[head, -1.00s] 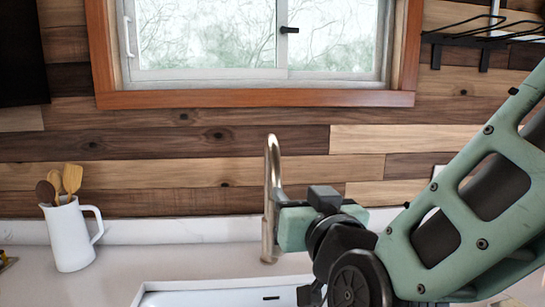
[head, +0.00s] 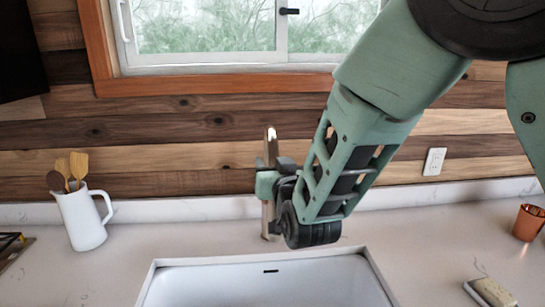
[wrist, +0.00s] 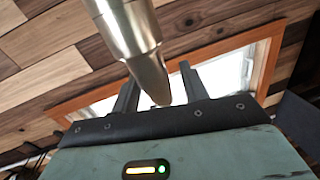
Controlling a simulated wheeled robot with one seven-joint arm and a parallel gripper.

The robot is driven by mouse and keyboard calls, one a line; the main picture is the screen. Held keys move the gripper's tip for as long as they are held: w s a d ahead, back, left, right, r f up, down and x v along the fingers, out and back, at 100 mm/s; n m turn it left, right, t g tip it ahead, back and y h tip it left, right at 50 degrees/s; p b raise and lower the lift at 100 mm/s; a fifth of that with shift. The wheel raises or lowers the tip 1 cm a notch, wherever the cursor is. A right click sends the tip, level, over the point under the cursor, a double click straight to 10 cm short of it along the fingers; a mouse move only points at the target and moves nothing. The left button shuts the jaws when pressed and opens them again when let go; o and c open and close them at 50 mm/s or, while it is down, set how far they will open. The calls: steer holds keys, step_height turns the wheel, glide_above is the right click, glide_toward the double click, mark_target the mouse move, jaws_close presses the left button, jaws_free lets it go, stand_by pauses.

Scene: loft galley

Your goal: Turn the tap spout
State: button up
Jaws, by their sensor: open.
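The metal tap (head: 268,222) stands upright behind the sink. The upper part of its spout (head: 270,134) shows just above my gripper (head: 270,150) in the head view, and the rest is partly hidden by my gripper and wrist. In the wrist view the spout (wrist: 128,40) comes down from the top, and its tip lies between the two dark fingers of my gripper (wrist: 160,88). The fingers are apart, one on each side of the tip. I cannot tell whether either finger touches the spout.
A white sink (head: 265,285) lies below my gripper. A white jug (head: 80,218) with wooden utensils stands on the left. A copper cup (head: 528,222) and a sponge (head: 492,291) are on the right counter. A wood wall and window (head: 205,35) stand behind.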

steer(key=shift+w, duration=0.4)
jaws_close()
steer(key=shift+a, duration=0.1)
steer(key=shift+a, duration=0.15)
steer(key=w+a+m+h, duration=0.3)
steer(key=a+m+h, duration=0.3)
steer(key=a+h, duration=0.3)
steer(key=shift+w+a+g, duration=0.2)
steer(key=shift+a+g, duration=0.2)
steer(key=shift+a, duration=0.05)
